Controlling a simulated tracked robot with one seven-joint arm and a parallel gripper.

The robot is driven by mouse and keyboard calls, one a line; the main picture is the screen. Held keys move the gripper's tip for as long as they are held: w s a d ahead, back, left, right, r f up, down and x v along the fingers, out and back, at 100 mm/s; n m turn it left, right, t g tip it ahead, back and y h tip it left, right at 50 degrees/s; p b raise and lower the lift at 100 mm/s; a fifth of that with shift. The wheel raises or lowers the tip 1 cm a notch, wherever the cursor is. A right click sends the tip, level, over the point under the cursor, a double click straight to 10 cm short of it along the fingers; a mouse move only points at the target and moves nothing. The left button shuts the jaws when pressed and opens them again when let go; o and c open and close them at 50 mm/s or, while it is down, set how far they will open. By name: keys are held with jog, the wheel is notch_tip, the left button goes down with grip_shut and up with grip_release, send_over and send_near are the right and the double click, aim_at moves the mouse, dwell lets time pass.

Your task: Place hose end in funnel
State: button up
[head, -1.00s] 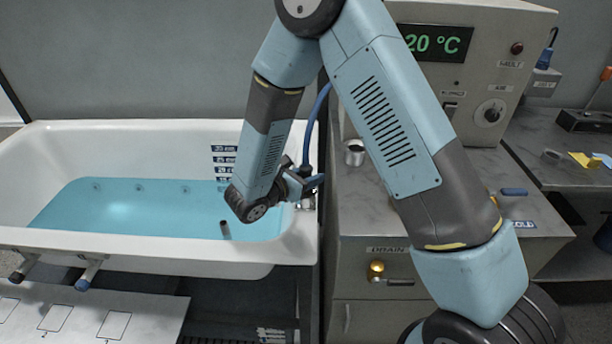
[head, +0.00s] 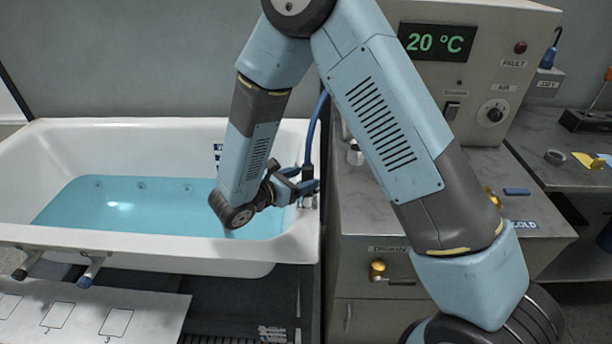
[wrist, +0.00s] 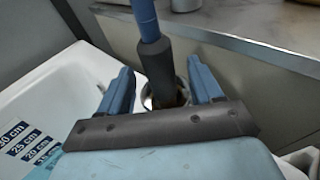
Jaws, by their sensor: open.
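The blue hose (wrist: 144,18) comes down from above in the wrist view and ends in a dark grey sleeve (wrist: 156,62). It also shows in the head view (head: 313,130), right of the tub. My gripper (wrist: 163,84) is open, with one blue finger on each side of the hose end and gaps beside it. The lower tip of the hose end stands within a round metal rim (wrist: 181,92), which looks like the funnel; its depth inside is hidden. In the head view my gripper (head: 304,188) is over the tub's right end, and the funnel is mostly hidden.
The white bathtub (head: 120,245) holds blue water. A grey cabinet (head: 365,215) stands close on its right, with a small metal cup (head: 355,154) and the control box (head: 480,60) on top. A level scale (wrist: 25,148) marks the tub wall. A white board (head: 85,315) lies in front.

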jog(key=v, duration=0.7)
jog(key=shift+s+a, duration=0.2)
jog(key=shift+s, duration=0.05)
jog(key=shift+r, duration=0.1)
dwell(0.9)
